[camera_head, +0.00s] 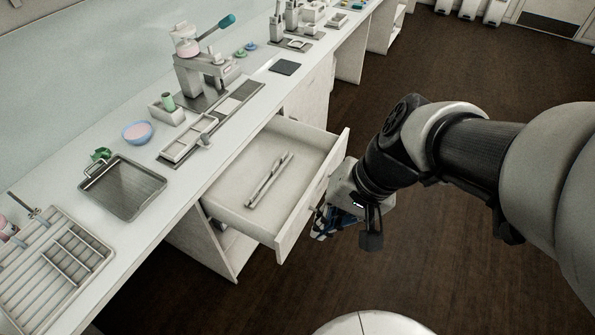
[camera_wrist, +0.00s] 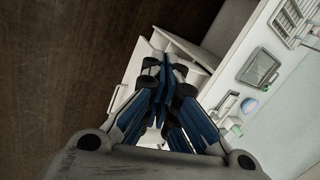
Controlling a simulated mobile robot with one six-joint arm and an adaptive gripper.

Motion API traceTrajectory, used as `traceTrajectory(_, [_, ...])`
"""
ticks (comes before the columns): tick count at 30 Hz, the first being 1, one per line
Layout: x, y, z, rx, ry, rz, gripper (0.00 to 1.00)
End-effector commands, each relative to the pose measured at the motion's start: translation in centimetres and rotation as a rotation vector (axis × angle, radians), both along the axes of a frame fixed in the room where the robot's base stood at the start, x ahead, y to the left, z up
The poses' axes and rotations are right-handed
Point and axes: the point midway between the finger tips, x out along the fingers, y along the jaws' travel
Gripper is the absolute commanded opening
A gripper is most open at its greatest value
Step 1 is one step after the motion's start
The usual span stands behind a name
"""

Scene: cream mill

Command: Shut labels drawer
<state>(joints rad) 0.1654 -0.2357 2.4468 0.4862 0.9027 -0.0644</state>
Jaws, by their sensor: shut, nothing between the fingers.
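The open drawer (camera_head: 234,207) sticks out from under the white counter in the head view. Its front panel (camera_head: 311,196) faces my arm, and a light, slender tool (camera_head: 269,180) lies inside. No label on the drawer can be read. My gripper (camera_head: 320,230) is shut and empty, at the outer side of the drawer front near its middle. I cannot tell whether it touches the panel. In the wrist view my gripper (camera_wrist: 166,70) covers much of the drawer, and part of its pale front (camera_wrist: 128,85) shows to the left of the fingers.
The counter (camera_head: 185,190) carries a metal tray (camera_head: 122,188), a bowl (camera_head: 137,132), a press-like machine (camera_head: 205,75) and a sectioned rack (camera_head: 55,258). An open cabinet space (camera_head: 222,245) lies below the drawer.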

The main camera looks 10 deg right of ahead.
Motion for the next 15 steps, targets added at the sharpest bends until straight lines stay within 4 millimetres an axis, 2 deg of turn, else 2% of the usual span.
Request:
traceTrajectory(4, [3.7, 0.5, -3.4, 0.198, 0.149, -0.222, 0.00])
traceTrajectory(8, [7.0, 0.0, -7.0, 0.353, 0.255, -0.443, 0.00])
traceTrajectory(11, [9.1, -1.0, -10.4, 0.458, 0.332, -0.628, 0.00])
traceTrajectory(15, [11.2, -3.2, -16.3, 0.578, 0.433, -0.908, 0.00])
